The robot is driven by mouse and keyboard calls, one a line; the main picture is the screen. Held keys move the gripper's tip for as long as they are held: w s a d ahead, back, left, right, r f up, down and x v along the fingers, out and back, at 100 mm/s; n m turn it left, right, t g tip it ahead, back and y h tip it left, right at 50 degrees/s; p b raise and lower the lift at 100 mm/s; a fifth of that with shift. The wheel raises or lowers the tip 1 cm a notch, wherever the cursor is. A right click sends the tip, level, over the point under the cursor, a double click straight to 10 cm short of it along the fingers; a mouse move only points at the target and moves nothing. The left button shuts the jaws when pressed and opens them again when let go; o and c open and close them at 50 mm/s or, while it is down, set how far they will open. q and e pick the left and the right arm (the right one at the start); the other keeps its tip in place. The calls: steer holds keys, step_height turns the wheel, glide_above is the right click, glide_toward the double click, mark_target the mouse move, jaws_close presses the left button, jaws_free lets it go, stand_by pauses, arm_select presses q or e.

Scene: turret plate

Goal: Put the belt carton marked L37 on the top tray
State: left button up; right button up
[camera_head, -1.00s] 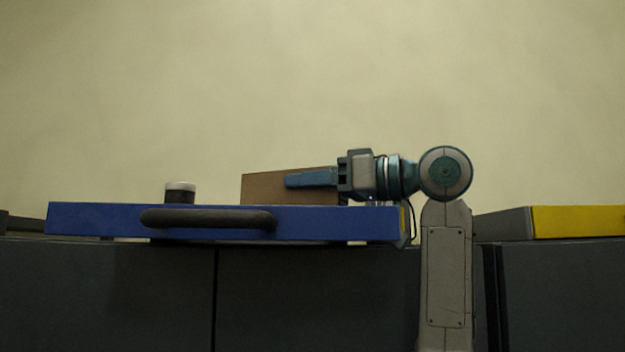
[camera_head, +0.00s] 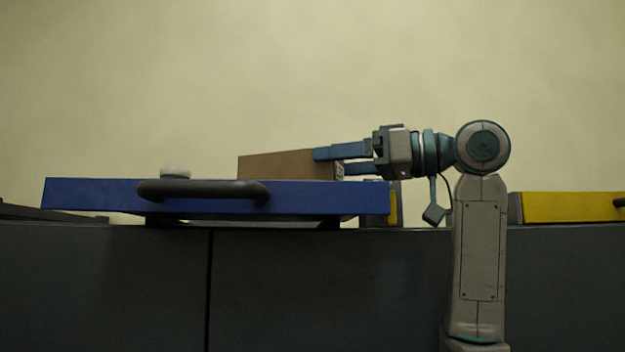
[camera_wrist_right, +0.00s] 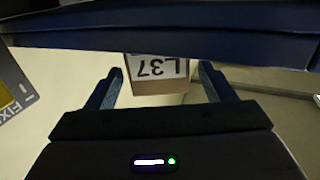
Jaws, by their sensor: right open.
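The brown carton (camera_head: 285,165) sits at the blue tray (camera_head: 100,195), its lower part hidden behind the tray's front wall. In the right wrist view the carton (camera_wrist_right: 158,87) shows a white label reading L37, upside down. My right gripper (camera_head: 330,162) is open at the carton's right end. One finger overlaps the carton's end in the head view; the label shows between the fingers in the wrist view, and the jaws are apart. I cannot tell whether a finger touches it. My left gripper is not in view.
A dark handle (camera_head: 203,192) runs along the tray's front. A white-topped round object (camera_head: 175,171) stands behind the tray wall, left of the carton. A yellow-fronted tray (camera_head: 570,207) lies at the right. Dark grey cabinets (camera_head: 100,285) stand below. The space above is clear.

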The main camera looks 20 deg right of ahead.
steer(key=b+v, duration=0.2)
steer(key=v, duration=0.3)
steer(key=shift+d+f, duration=0.15)
steer(key=shift+d, duration=0.1)
steer(key=shift+s+d, duration=0.35)
steer(key=shift+s, duration=0.1)
stand_by(0.6)
